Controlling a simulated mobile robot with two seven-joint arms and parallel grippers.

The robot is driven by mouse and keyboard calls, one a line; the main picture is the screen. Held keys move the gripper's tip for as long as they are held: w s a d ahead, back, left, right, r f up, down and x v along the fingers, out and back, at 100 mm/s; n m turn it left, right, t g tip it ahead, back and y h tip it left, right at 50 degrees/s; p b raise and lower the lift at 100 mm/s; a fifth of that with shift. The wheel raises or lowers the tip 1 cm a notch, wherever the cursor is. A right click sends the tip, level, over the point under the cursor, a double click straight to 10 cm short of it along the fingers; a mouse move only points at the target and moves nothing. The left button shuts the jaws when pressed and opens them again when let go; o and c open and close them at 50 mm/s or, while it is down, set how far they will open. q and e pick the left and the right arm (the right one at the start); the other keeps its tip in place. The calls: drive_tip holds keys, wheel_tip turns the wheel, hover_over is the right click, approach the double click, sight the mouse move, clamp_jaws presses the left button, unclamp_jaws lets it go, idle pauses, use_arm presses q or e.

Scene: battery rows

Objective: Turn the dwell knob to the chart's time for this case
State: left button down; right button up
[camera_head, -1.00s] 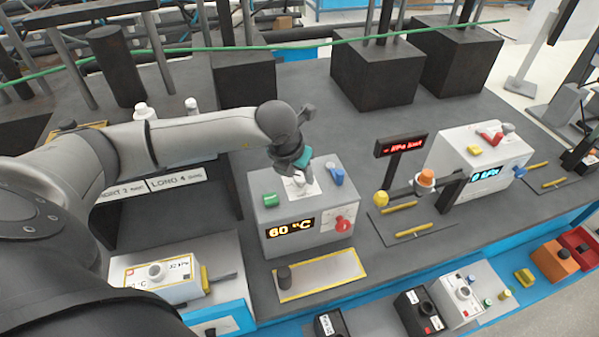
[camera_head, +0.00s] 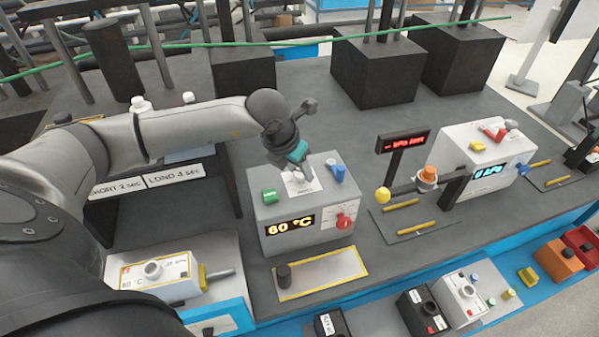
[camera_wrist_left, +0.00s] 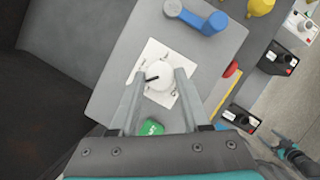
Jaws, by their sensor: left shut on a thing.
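The white dwell knob (camera_wrist_left: 159,73) stands on a white dial plate (camera_wrist_left: 153,98) on top of the grey box (camera_head: 283,243) with the lit 60 °C display (camera_head: 290,226). My left gripper (camera_head: 299,176) comes down on it from above. In the left wrist view, its two fingers (camera_wrist_left: 160,80) sit on either side of the knob, shut on it. A black pointer mark on the knob points left and slightly down there; the plate's markings are too small to read. A chart strip (camera_head: 172,178) on the left reads SHORT 2 sec and LONG 4 sec.
Beside the knob are a green part (camera_head: 269,196) and a blue lever (camera_head: 335,171); a red dial (camera_head: 343,221) is on the box front. A case (camera_head: 153,272) with a temperature and kPa label stands at lower left. A yellow-edged plate (camera_head: 325,272) lies in front.

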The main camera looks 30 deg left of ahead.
use_arm(q)
drive_tip(key=m+h+b, duration=0.1)
drive_tip(key=m, duration=0.1)
drive_tip(key=m+b, duration=0.2)
drive_tip(key=shift+a+f+h, duration=0.1)
drive_tip(key=shift+a+h, duration=0.1)
drive_tip(key=shift+h, duration=0.2)
drive_tip(key=m+b, duration=0.2)
drive_tip(key=shift+w+m+g+h, duration=0.15)
drive_tip(key=shift+m+g+h, duration=0.25)
drive_tip(key=shift+a+m+g+h+b, duration=0.1)
drive_tip(key=shift+m+g+h+b, duration=0.4)
drive_tip(key=shift+m, duration=0.9)
drive_tip(key=shift+c, duration=1.9)
unclamp_jaws()
drive_tip(key=shift+r, duration=0.25)
